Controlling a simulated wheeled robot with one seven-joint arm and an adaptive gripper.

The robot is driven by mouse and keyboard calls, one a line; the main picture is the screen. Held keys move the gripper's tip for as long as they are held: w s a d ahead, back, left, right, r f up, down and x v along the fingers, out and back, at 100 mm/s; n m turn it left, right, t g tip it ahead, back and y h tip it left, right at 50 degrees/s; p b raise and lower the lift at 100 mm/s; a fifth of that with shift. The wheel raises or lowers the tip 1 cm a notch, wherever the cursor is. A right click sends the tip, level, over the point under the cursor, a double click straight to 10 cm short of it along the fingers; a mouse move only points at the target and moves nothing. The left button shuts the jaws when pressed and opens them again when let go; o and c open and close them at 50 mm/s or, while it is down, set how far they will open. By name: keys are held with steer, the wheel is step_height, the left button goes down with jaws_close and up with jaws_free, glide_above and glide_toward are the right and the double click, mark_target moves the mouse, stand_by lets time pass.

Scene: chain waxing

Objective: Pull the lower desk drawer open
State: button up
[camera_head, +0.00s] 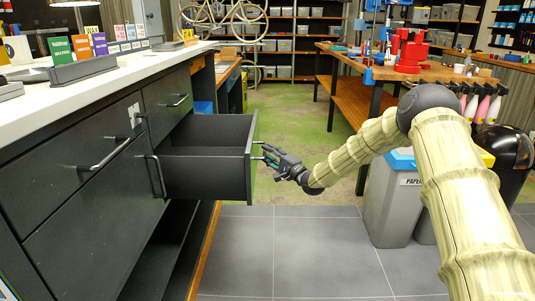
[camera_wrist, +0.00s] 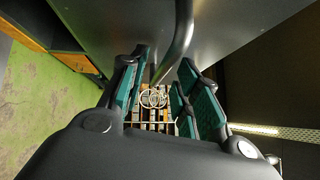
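The lower desk drawer (camera_head: 205,170) stands pulled well out from the dark cabinet under the white-topped desk, and its inside looks empty. Its front panel (camera_head: 250,160) faces right. My gripper (camera_head: 268,158) is at the outer side of that panel, by the drawer's handle, which is mostly hidden in the head view. In the wrist view, the curved metal handle (camera_wrist: 182,35) runs between the teal-padded fingers of my gripper (camera_wrist: 162,72). The fingers are apart, with a visible gap around the bar. Whether either pad touches the handle is hard to tell.
The upper drawer (camera_head: 165,103) is shut above the open one. A cabinet door with a vertical handle (camera_head: 157,176) is below left. Grey floor tiles (camera_head: 300,255) are clear in front.

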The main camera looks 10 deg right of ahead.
steer(key=v, duration=1)
steer(key=shift+s, duration=0.3)
steer(key=shift+d, duration=0.1)
steer(key=s+a+f+n+g+h, duration=0.1)
steer(key=s+a+f+g, duration=0.15)
steer(key=s+f, duration=0.5)
steer(key=s+a+f+n+g+h, duration=0.2)
steer(key=s+a+f, duration=0.2)
steer(key=f, duration=0.6)
steer(key=s+a+f+n+g+h, duration=0.1)
steer(key=s+a+f+g, duration=0.15)
steer(key=s+f, duration=0.4)
steer(key=s+a+f+n+g+h, duration=0.1)
steer(key=s+f+n+g, duration=0.1)
steer(key=s+f, duration=0.45)
steer(key=s+f+n+g+h, duration=0.15)
steer(key=s+f, duration=0.25)
steer(key=s, duration=0.5)
steer(key=s+a+f+n+g, duration=0.1)
steer(key=s+f+n+g, duration=0.1)
steer(key=s+f, duration=0.45)
steer(key=s+d+n+g+h, duration=0.3)
steer(key=s+n+g, duration=0.15)
steer(key=s, duration=1.75)
step_height(320, 180, up, 27)
steer(key=p, duration=2.6)
steer(key=shift+s+m, duration=0.3)
steer(key=shift+s, duration=0.15)
